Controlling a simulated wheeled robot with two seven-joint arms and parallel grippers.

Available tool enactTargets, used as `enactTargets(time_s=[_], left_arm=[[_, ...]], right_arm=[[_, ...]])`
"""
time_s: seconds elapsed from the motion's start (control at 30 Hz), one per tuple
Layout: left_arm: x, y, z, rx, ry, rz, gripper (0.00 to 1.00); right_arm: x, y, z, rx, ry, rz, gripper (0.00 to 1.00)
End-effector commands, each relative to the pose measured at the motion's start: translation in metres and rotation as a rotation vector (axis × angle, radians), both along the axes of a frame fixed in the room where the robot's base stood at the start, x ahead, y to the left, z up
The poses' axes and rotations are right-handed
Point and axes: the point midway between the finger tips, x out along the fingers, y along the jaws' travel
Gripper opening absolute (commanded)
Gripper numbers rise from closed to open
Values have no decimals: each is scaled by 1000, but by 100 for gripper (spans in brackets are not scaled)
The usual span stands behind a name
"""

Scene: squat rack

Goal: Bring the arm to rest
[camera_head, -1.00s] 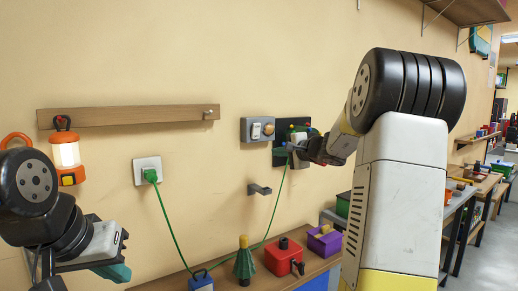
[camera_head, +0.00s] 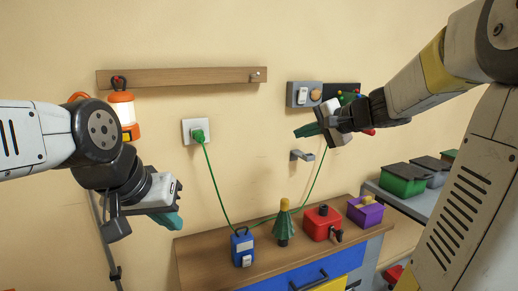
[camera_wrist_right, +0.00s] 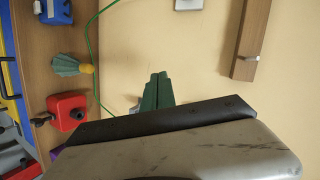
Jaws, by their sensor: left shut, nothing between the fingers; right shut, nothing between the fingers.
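My left gripper (camera_head: 168,222) hangs at the left in the head view, below the orange lantern, its teal fingertips shut and empty. My right gripper (camera_head: 305,131) is in front of the wall, just below the grey switch box (camera_head: 304,94) and partly over the black panel (camera_head: 345,90). Its green fingertips are shut with nothing between them. They also show in the right wrist view (camera_wrist_right: 156,92), pointing up in that picture beside bare wall. The right arm comes in from the right edge.
A wooden rail (camera_head: 185,77) and a white socket (camera_head: 196,131) with a green plug and cord are on the wall. A small grey bracket (camera_head: 302,155) sits below my right gripper. The bench (camera_head: 205,250) holds a blue box, a green tree, a red box and a purple bin.

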Motion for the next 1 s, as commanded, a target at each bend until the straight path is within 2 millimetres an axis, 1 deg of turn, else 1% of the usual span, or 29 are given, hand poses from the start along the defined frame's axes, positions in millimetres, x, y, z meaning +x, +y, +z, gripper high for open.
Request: enactTargets(time_s=[0.03,0.07,0.1,0.17,0.2,0.3,0.4,0.5,0.6,1.0], left_arm=[[0,0,0,0,0,0,0],[0,0,0,0,0,0,0],[0,0,0,0,0,0,0],[0,0,0,0,0,0,0],[0,0,0,0,0,0,0],[0,0,0,0,0,0,0],[0,0,0,0,0,0,0],[0,0,0,0,0,0,0],[0,0,0,0,0,0,0],[0,0,0,0,0,0,0]], right_arm=[[-34,23,-3,-82,9,78,0],[-53,32,-8,-133,20,121,0],[-78,42,-16,-205,34,173,0],[-114,52,-30,-315,52,245,0],[-137,55,-39,-394,61,286,0],[-186,52,-62,-582,74,366,0],[-220,40,-80,-745,76,413,0],[-239,28,-91,-864,72,436,0],[-248,20,-97,-932,69,444,0],[-251,18,-99,-950,69,446,0]])
